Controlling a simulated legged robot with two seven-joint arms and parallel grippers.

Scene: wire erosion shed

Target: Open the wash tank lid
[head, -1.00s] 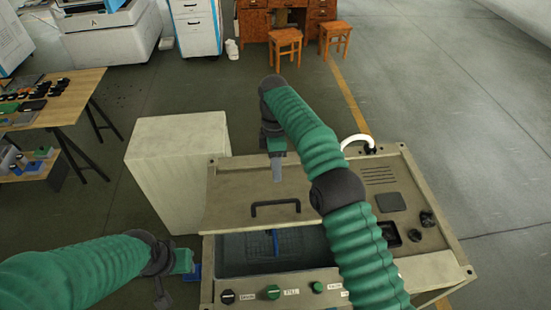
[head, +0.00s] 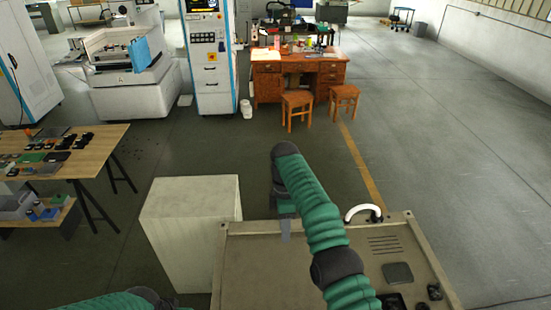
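The wash tank's beige lid (head: 262,272) shows at the bottom of the head view, cut off by the lower edge. Its handle and the tank's opening are out of view. My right arm reaches across the tank from the lower right. My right gripper (head: 285,236) points down over the far edge of the lid; I cannot tell whether it touches the lid. Its fingers are seen edge-on and small, so their opening is unclear. My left arm shows only at the bottom left, and its gripper is out of view.
A pale block-shaped cabinet (head: 192,225) stands just left of the tank. A white curved hose (head: 363,212) rises at the tank's back. A wooden table (head: 85,152) with small parts is at the left. A desk (head: 298,72) and stools stand farther back, with clear floor between.

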